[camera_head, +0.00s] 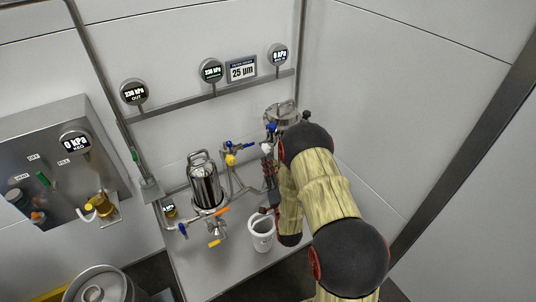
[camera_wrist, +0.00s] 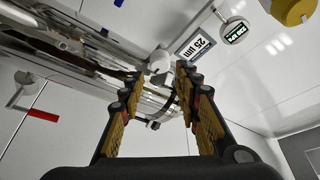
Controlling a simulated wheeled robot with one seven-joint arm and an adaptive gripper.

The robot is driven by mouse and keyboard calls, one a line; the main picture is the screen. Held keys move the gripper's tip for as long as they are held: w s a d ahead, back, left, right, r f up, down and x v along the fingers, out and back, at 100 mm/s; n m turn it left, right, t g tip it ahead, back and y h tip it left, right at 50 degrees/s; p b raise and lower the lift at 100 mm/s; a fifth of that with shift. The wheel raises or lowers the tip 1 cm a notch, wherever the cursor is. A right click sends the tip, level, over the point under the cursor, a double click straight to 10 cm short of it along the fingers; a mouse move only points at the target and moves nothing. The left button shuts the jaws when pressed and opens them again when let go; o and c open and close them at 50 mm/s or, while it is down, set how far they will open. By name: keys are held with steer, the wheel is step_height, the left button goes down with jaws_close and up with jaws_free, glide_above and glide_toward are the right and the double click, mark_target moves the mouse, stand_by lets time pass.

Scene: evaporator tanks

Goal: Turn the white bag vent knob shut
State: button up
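The white knob (camera_wrist: 160,63) shows in the wrist view just beyond and between my fingertips. In the camera_head view a small white part (camera_head: 266,149), likely the same knob, sits below the steel lidded vessel (camera_head: 284,113) at the right of the bench. My gripper (camera_wrist: 158,75) has its two yellow-padded fingers apart, with a gap around the line to the knob. I cannot tell whether either finger touches it. In the camera_head view my gripper (camera_head: 268,172) is small and partly hidden by my arm. The knob's turn position is not readable.
A steel filter housing (camera_head: 205,182) stands left of my gripper, with orange and blue valve handles. A yellow knob (camera_head: 231,160) and piping lie between. A white bucket (camera_head: 262,233) stands below my gripper. Gauges and a 25 µm sign (camera_head: 242,69) line the wall rail. The right wall is close.

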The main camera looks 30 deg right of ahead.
mark_target(268, 150)
steer(key=shift+b+x, duration=0.5)
steer(key=shift+x, duration=2.3)
steer(key=shift+c, duration=1.4)
jaws_close()
